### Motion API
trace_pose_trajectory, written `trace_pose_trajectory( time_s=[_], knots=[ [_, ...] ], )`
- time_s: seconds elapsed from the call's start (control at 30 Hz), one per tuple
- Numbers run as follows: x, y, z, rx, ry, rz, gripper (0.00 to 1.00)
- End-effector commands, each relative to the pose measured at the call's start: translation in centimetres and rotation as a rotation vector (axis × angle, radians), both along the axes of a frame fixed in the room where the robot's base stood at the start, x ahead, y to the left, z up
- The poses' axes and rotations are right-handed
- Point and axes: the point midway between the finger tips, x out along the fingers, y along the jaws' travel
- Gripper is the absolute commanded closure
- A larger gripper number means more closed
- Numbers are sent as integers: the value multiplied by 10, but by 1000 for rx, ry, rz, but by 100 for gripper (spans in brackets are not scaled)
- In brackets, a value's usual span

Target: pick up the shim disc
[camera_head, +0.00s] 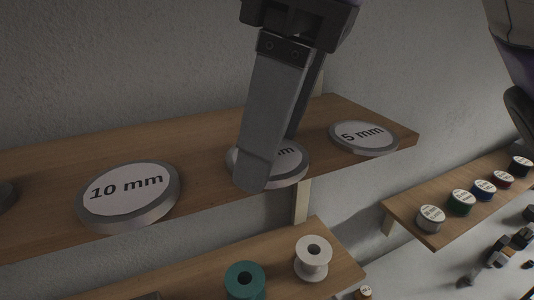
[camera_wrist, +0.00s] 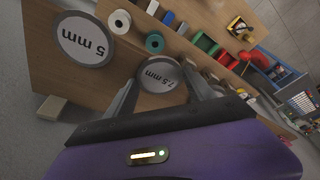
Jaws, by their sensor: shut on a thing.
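A grey shim disc with a white "7.5 mm" label (camera_wrist: 159,76) lies between my two fingers in the wrist view. In the head view the disc (camera_head: 291,166) is partly hidden behind my near finger. My gripper (camera_head: 264,172) points down and is shut on this disc, near the front edge of the wooden shelf (camera_head: 215,191). The disc is at or very close to the shelf top; I cannot tell whether it touches. A "10 mm" disc (camera_head: 128,193) lies to the left and a "5 mm" disc (camera_head: 364,136) to the right.
A lower shelf holds a teal spool (camera_head: 245,280) and a white spool (camera_head: 313,257). A separate shelf at the right holds several coloured spools (camera_head: 461,201). The grey wall (camera_head: 110,65) stands close behind the shelf. Bare wood lies between the 10 mm disc and my gripper.

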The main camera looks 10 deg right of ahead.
Motion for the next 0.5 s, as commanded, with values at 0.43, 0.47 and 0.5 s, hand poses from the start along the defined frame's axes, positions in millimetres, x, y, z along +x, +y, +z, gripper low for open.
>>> trace_pose_trajectory(
  time_s=[0.43,0.47,0.5],
  knots=[
    [0,0,9,0,-1,-1,79],
    [0,0,11,0,-1,-1,79],
    [0,0,15,-1,-2,-3,79]
  ],
)
